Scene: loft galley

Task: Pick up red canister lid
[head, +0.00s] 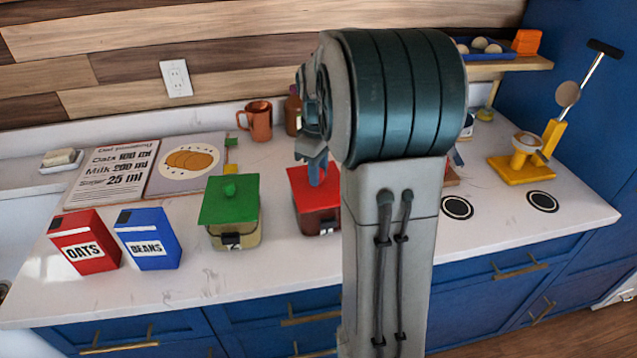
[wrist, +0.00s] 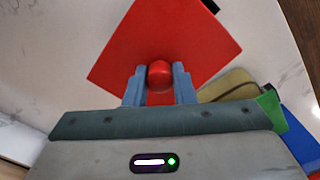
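The red canister lid (head: 303,181) is a flat red square on a dark red canister (head: 316,222) on the white counter. In the head view, my arm hides its right part. The lid (wrist: 185,38) fills the upper middle of the wrist view, with a round red knob (wrist: 160,74). My gripper (wrist: 160,80) has its two blue-grey fingers on either side of the knob, closed in on it with no clear gap. In the head view, my gripper (head: 317,172) reaches down onto the lid from above. The lid appears to rest on the canister.
A green-lidded canister (head: 230,222) stands just left of the red one. Oats (head: 86,243) and beans (head: 148,240) boxes stand farther left, before an open recipe book (head: 187,163). A brown mug (head: 257,121) is behind. Round burners (head: 457,208) and a yellow scale-like stand (head: 522,168) are right.

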